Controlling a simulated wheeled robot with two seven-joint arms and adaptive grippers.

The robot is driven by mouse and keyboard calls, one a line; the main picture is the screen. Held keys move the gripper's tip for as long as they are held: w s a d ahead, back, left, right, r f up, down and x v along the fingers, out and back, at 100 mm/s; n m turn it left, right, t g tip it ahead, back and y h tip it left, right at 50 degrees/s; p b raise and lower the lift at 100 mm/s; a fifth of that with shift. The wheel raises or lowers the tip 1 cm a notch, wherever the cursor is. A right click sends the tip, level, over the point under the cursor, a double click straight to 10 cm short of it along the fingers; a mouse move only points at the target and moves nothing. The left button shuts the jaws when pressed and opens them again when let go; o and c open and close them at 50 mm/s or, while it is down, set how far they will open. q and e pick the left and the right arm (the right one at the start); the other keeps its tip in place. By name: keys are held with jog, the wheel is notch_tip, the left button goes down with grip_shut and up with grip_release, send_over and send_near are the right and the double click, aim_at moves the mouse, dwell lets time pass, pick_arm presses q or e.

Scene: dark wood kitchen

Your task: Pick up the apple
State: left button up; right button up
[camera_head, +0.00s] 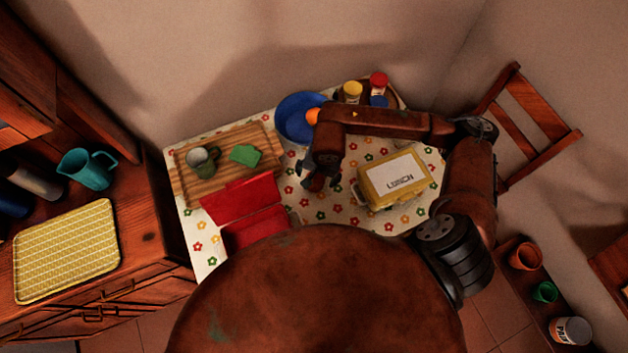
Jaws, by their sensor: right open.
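No apple can be made out for sure. A small orange round thing (312,116) shows at the right side of the blue bowl (290,127), partly hidden by my right arm; I cannot tell whether it is a fruit. My right gripper (319,184) points down over the flowered tablecloth, open, with no object visible between its fingers. It is in front of the bowl and left of the yellow lunch box. My left gripper is not in view.
A wooden tray (205,186) holds a cup (203,164) and a green item (245,155). An open red box (242,200) lies nearby. The yellow lunch box (396,180) stands at right. Bottles (378,84) stand behind. A chair (535,115) is at right.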

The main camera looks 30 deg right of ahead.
aim_at(315, 179)
jog(key=f, duration=0.4)
jog(key=shift+w+a+f, duration=0.1)
jog(key=shift+w+a, duration=0.05)
jog(key=shift+w, duration=0.2)
jog(key=shift+c, duration=0.3)
jog(key=c, duration=1.3)
